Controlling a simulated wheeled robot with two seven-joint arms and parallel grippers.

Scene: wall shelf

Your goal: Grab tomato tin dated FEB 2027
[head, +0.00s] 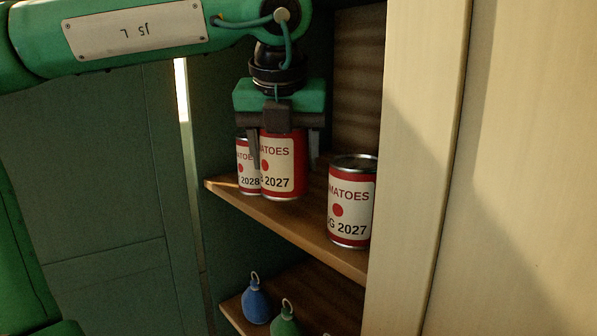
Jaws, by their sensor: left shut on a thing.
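My left gripper (284,155) comes down from above and is shut on the middle tomato tin (288,178), with one finger on each side. This tin is red with a cream label; the label ends in "2027", and its month is mostly hidden behind the left finger. I cannot tell whether its base touches the shelf. A second tomato tin (244,183) stands partly hidden behind it at the left, its label ending in "2028". A third tomato tin (350,205) stands apart at the right, its label reading "G 2027" with the start of the month cut off. My right gripper is out of view.
The tins are on a wooden shelf (312,235) inside a cabinet. A pale upright panel (415,170) stands close to the right tin. On a lower shelf are a blue weight-like object (256,303) and a green one (285,322), each with a ring on top.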

